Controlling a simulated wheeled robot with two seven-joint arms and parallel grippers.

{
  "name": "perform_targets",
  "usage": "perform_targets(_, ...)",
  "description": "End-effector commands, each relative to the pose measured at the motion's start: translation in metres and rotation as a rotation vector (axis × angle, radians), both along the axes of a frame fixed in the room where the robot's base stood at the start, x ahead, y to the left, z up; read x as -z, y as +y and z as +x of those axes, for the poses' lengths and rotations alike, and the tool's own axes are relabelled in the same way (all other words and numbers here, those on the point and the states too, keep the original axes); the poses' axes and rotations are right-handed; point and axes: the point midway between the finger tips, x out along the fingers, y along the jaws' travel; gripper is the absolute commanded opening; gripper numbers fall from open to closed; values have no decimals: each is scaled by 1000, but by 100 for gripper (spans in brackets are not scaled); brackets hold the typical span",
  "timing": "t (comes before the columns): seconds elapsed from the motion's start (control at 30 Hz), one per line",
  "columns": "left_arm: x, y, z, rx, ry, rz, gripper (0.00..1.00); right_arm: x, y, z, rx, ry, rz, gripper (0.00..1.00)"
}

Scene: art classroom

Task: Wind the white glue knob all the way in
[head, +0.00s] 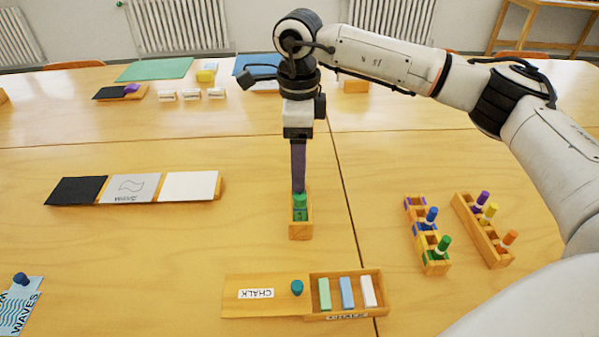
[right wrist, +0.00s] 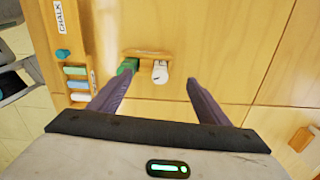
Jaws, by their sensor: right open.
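The white glue knob (right wrist: 160,70) stands in a small wooden holder (right wrist: 147,53), beside a green glue stick (right wrist: 128,66). My right gripper (right wrist: 161,77) is open, with its two purple fingers apart and the white knob between their tips as seen from the wrist. I cannot tell whether a finger touches it. In the head view my right gripper (head: 299,188) points down over the holder (head: 301,231); the green stick (head: 300,212) shows in front and the white knob is hidden behind it and the fingers. My left gripper is not in view.
An open chalk box (head: 375,310) with a lid and teal knob lies in front. Two racks of coloured sticks (head: 432,268) (head: 487,243) stand at right. A three-panel board (head: 130,187) lies at left. Table around the holder is clear.

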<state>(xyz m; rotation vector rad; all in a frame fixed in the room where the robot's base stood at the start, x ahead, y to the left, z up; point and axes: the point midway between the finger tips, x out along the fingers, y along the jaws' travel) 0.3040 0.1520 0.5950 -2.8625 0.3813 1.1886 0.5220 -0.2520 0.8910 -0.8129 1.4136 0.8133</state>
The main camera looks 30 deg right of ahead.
Motion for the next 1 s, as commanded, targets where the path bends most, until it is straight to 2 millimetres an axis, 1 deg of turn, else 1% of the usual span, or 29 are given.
perform_targets(0.67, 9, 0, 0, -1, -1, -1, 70, 20, -1, -2, -1, 7, -5, 70)
perform_targets(0.97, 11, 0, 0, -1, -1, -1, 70, 22, 0, -1, 0, 6, -4, 70)
perform_targets(1.0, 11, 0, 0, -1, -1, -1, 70, 22, 0, -1, 0, 5, -4, 67)
